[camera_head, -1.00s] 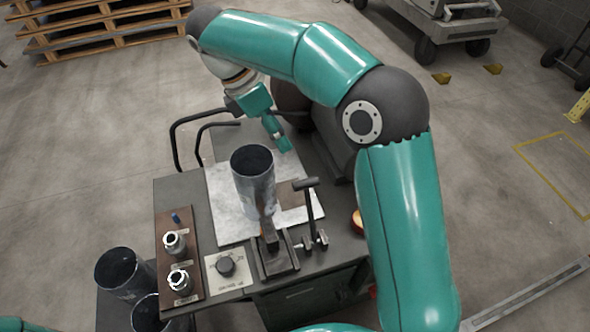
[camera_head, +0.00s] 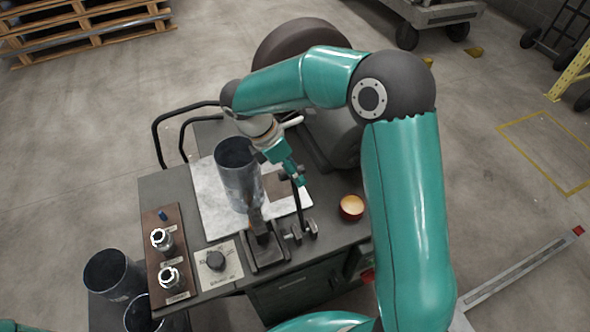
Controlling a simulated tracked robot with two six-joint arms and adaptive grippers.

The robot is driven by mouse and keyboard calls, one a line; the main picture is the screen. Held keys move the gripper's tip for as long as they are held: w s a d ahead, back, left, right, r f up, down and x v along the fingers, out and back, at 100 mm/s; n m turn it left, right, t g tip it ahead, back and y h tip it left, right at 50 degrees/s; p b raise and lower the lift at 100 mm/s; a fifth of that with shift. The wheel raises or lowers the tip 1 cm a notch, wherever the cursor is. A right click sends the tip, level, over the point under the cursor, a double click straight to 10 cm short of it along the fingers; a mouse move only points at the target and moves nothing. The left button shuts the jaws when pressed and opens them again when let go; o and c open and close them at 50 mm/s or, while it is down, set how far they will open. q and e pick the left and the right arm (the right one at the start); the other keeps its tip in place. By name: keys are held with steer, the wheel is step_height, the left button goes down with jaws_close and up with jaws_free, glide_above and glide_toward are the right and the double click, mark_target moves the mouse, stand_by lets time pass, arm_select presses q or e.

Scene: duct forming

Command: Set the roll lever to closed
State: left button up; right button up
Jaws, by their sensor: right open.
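The roll lever (camera_head: 297,205) is a dark upright stem with a crossbar at its top, on the front part of the bench beside the metal cylinder. My right gripper (camera_head: 299,181) is teal and open, at the upper end of the lever. It overlaps the crossbar in the picture and partly hides it; I cannot tell whether they touch. The grey metal cylinder (camera_head: 240,178) stands upright on a light sheet (camera_head: 209,200) just left of the lever. My left gripper is out of view.
A dark clamp-like block (camera_head: 265,246) stands in front of the cylinder. A round knob (camera_head: 215,260) on a panel and a brown board (camera_head: 154,223) with two metal fittings lie left. Dark tubes (camera_head: 110,272) stand at front left.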

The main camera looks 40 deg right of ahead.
steer(key=shift+s+d+f, duration=0.1)
steer(key=shift+f, duration=0.2)
jaws_close()
steer(key=shift+r, duration=0.1)
stand_by(0.4)
